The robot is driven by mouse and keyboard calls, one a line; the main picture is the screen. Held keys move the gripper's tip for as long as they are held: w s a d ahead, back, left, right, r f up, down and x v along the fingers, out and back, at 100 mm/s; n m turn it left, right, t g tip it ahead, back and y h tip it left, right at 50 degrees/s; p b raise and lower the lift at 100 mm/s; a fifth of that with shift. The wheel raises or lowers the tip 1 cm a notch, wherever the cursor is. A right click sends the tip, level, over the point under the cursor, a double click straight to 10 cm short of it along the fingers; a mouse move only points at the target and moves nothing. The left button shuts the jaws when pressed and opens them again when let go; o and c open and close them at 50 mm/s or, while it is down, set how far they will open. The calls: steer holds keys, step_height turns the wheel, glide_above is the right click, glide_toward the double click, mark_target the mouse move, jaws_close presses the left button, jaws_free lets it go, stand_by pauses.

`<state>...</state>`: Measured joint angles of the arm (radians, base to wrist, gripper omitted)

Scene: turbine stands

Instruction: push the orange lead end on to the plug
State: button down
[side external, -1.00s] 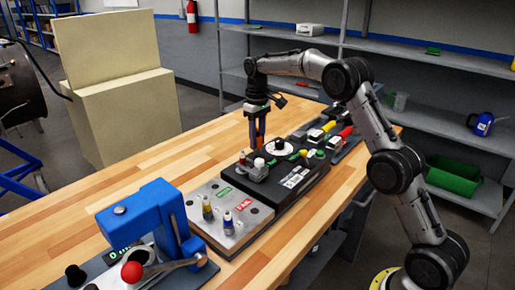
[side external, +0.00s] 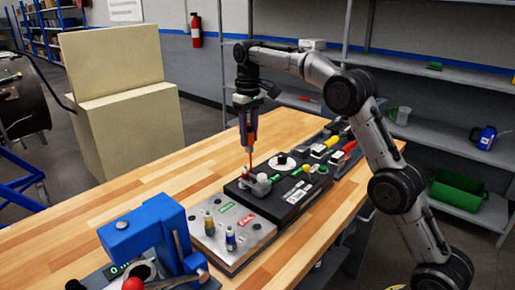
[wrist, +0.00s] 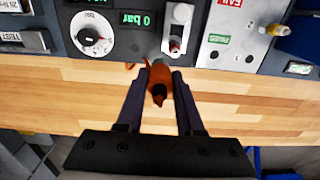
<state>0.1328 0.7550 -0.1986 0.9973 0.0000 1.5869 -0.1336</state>
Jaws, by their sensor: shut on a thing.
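My gripper (side external: 249,143) is shut on the orange lead end (wrist: 158,90), which sits between the two dark fingers in the wrist view. In the side view the orange lead end (side external: 250,158) points down below the fingertips. The plug appears to be the grey fitting (side external: 261,185) with a red part on the near end of the black tester box. In the wrist view this fitting (wrist: 178,32) lies ahead of the lead end and slightly right, with a visible gap. In the side view the lead end is close above and behind it; contact cannot be told.
The black tester (side external: 296,196) has a white dial (wrist: 92,33) and a display reading 0 bar. A metal PASS/FAIL plate (side external: 232,237) with small bottle-like parts is beside it. A blue press (side external: 145,240) stands at the near left. The wooden bench (side external: 130,195) is clear along the left.

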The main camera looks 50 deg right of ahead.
step_height(320, 180, up, 3)
steer(key=a, duration=0.3)
glide_above(246, 168)
steer(key=shift+w+f, duration=0.15)
steer(key=shift+f, duration=2.05)
steer(key=shift+f, duration=1.4)
steer(key=shift+f, duration=0.3)
steer(key=c, duration=0.8)
jaws_free()
steer(key=o, duration=0.5)
steer(key=shift+r, duration=0.25)
steer(key=shift+r, duration=0.1)
